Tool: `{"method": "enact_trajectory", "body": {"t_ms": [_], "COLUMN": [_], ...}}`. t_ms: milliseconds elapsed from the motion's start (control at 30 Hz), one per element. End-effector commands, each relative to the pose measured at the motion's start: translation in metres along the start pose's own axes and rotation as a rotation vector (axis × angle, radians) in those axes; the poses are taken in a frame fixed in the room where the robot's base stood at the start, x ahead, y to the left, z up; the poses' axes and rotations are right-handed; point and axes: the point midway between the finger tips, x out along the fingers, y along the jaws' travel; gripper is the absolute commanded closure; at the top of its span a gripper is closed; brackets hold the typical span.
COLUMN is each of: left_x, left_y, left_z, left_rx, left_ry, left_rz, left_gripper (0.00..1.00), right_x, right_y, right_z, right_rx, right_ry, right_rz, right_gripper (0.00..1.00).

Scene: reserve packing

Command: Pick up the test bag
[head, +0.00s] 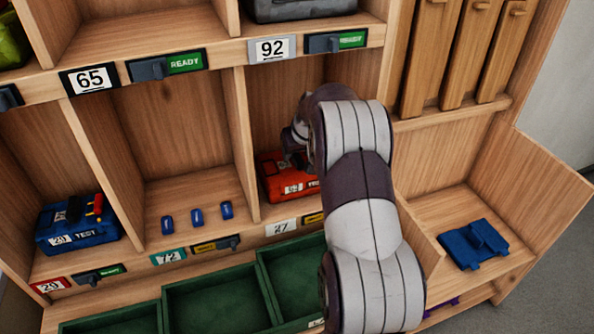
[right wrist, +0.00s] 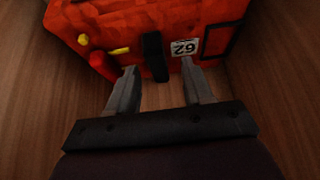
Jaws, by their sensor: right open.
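A red bag (head: 283,178) sits in the compartment above label 27; its tag looks like 62, and the lettering beside it is partly hidden by my arm. In the right wrist view the red bag (right wrist: 200,15) fills the top, with a black handle (right wrist: 154,56) on its front. My right gripper (right wrist: 158,72) is open, its fingers on either side of that handle; contact is not clear. In the head view the right gripper (head: 292,155) is mostly hidden by my arm. A blue bag (head: 78,225) marked TEST stands in the far left compartment. My left gripper is not in view.
Wooden dividers (head: 246,150) stand close on both sides of the red bag. Three small blue items (head: 197,216) lie in compartment 72. Green trays (head: 215,300) are below. A blue piece (head: 474,244) lies on the right shelf.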

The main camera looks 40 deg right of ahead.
Motion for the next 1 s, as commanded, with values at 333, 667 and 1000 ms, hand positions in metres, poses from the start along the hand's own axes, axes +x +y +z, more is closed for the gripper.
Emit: {"method": "enact_trajectory", "body": {"t_ms": [333,667,1000], "left_x": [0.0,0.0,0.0], "left_y": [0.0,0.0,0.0], "left_z": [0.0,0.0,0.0], "left_rx": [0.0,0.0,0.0], "left_ry": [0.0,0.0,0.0], "left_rz": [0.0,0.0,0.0], "left_gripper": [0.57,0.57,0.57], "right_x": [0.0103,0.0101,0.01], "right_y": [-0.0004,-0.0004,-0.0004], "right_z": [0.0001,0.0002,0.0002], "right_rx": [0.0,0.0,0.0], "right_ry": [0.0,0.0,0.0], "right_rz": [0.0,0.0,0.0], "right_gripper": [0.62,1.0,1.0]}}
